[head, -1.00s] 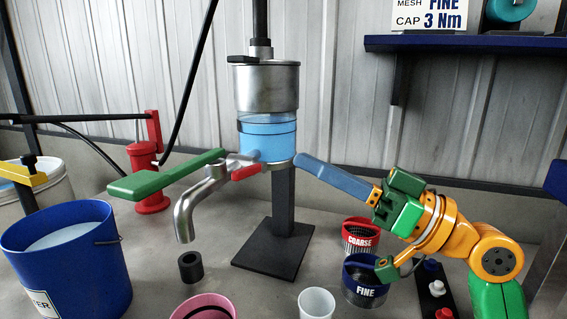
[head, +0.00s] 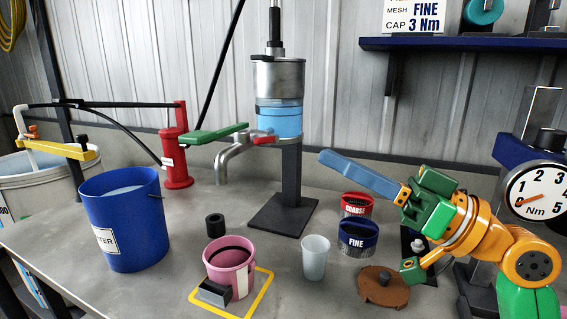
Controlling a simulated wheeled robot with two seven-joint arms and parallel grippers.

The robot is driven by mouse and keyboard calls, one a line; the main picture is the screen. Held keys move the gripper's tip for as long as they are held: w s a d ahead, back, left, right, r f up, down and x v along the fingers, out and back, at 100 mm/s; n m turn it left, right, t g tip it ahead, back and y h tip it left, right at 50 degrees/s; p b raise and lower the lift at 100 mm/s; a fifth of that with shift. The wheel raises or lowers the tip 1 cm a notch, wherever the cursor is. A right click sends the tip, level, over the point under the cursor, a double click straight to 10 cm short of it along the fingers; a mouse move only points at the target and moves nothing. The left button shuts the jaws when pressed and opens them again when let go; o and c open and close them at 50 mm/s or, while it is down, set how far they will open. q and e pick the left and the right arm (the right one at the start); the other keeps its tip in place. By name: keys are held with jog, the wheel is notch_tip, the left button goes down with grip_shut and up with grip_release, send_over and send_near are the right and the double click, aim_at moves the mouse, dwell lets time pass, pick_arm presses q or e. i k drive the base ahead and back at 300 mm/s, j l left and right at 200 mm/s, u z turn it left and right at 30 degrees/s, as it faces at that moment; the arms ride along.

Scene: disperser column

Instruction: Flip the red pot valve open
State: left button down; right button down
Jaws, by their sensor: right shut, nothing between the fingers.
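The red valve handle (head: 264,140) is a short red lever at the foot of the steel and blue pot (head: 278,90), beside the curved grey spout (head: 226,163). It lies roughly level, pointing left along the spout. A long green lever (head: 217,132) reaches left from the same area. My right gripper (head: 325,157) is shut and empty. Its long blue fingers point up and left toward the pot. Their tips appear to the right of the pot's base and apart from the red handle. My left gripper is out of view.
A pink pot (head: 218,258) stands on a yellow-framed square, near a blue bucket (head: 105,215). A translucent cup (head: 315,258), COARSE (head: 352,204) and FINE (head: 346,240) containers and a brown disc (head: 385,285) stand near my right arm. A torque dial (head: 535,195) is at right.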

aim_at(272, 138)
jog(key=k, duration=1.55)
